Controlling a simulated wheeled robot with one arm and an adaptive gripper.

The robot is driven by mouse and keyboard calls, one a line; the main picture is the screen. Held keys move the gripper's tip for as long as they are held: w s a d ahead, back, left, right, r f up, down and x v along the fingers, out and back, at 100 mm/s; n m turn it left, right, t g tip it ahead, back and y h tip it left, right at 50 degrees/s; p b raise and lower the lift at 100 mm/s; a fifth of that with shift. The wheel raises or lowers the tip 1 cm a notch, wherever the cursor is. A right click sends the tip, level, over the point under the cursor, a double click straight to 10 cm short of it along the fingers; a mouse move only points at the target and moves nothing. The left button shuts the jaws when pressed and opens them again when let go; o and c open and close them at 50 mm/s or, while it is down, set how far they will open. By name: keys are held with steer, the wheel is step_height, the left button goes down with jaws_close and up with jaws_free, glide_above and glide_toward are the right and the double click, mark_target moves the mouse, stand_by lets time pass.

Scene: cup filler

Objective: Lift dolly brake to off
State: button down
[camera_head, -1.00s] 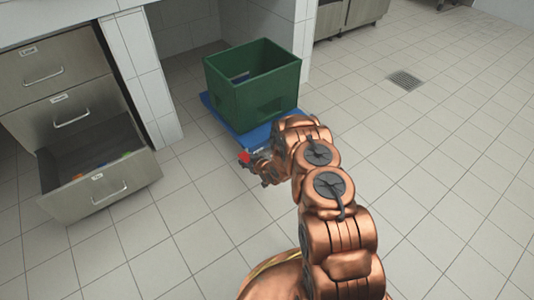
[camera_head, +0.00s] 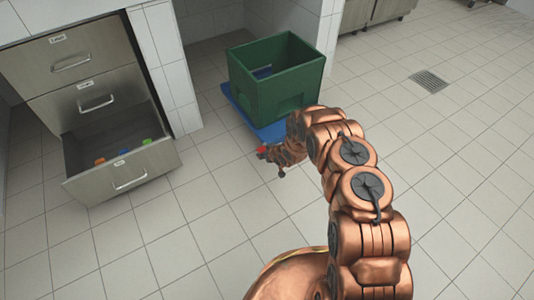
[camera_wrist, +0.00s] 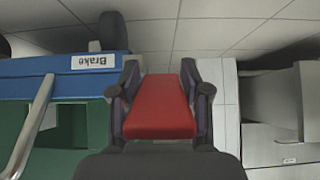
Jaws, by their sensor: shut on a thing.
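The red brake pedal (camera_wrist: 160,108) fills the space between my fingers in the wrist view. My gripper (camera_wrist: 160,100) is shut on it, one finger along each side. The pedal also shows as a small red patch (camera_head: 262,149) at my gripper (camera_head: 268,157) in the head view. The blue dolly (camera_head: 240,108) lies on the floor, and its edge (camera_wrist: 40,82) bears a white "Brake" label (camera_wrist: 93,62), upside down in the wrist view. The pedal's joint to the dolly is hidden.
A green crate (camera_head: 262,92) stands on the dolly. An open lower drawer (camera_head: 125,170) with small coloured items juts out at the left. A tiled wall end (camera_head: 168,75) stands between drawers and dolly. The floor to the right is clear, with a drain (camera_head: 428,81).

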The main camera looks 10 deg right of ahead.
steer(key=shift+a, duration=0.1)
steer(key=c, duration=0.6)
jaws_free()
steer(key=shift+o, duration=0.2)
steer(key=shift+s+d+r, duration=0.2)
steer(key=shift+s+r, duration=0.1)
steer(key=shift+r, duration=0.15)
steer(key=v, duration=1.1)
steer(key=shift+f, duration=0.1)
